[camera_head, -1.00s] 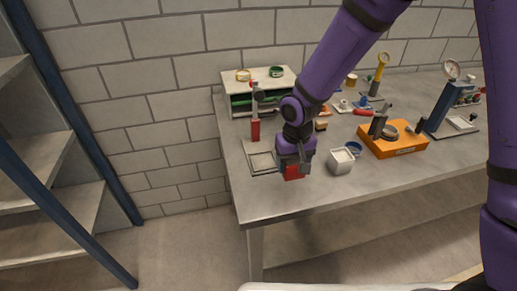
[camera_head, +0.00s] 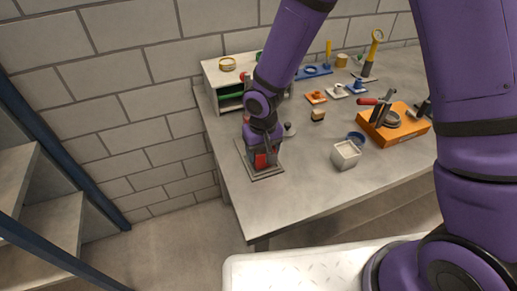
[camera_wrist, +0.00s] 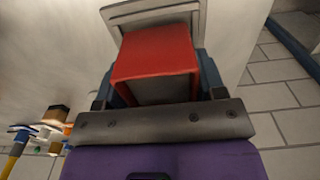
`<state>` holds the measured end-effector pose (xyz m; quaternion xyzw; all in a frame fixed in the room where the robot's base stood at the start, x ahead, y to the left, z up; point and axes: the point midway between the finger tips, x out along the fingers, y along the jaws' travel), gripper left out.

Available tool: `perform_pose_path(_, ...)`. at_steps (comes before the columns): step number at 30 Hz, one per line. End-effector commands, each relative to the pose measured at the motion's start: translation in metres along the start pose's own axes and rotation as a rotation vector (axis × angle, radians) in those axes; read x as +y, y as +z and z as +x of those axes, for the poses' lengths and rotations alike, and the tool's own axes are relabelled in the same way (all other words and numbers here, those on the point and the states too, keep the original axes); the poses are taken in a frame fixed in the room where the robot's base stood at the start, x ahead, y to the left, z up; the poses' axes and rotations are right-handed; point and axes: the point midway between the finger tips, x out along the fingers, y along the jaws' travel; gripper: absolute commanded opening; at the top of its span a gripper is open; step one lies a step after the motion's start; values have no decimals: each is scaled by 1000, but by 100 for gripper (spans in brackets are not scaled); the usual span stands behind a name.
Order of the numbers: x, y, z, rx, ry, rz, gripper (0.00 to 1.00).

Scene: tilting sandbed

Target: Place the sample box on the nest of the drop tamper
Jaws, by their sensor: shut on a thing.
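The red sample box (camera_head: 261,160) is between the fingers of my gripper (camera_head: 264,150), which is shut on it. In the wrist view the box (camera_wrist: 155,55) fills the space between the dark fingers, and its grey inside faces the camera. The drop tamper's grey base (camera_head: 268,177) is at the table's left front, directly under my gripper in the head view. In the wrist view its pale square nest frame (camera_wrist: 150,10) shows just beyond the box. I cannot tell whether the box touches the nest. My arm hides most of the tamper's column.
An orange block device (camera_head: 395,135) is further right. A two-level shelf (camera_head: 222,80) is behind my arm. The front middle of the table is clear.

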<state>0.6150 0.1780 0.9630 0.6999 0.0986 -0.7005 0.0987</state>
Motion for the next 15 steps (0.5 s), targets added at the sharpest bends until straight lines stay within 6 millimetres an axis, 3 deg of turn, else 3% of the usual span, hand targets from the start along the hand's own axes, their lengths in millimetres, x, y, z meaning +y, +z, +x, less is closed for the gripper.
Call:
perform_pose_path(3, 1, 1, 10, 1, 0, -1, 33)
perform_pose_path(13, 1, 1, 12, 2, -1, -1, 33)
perform_pose_path(14, 1, 1, 12, 2, -1, -1, 66)
perform_pose_path(15, 1, 0, 12, 2, -1, -1, 75)
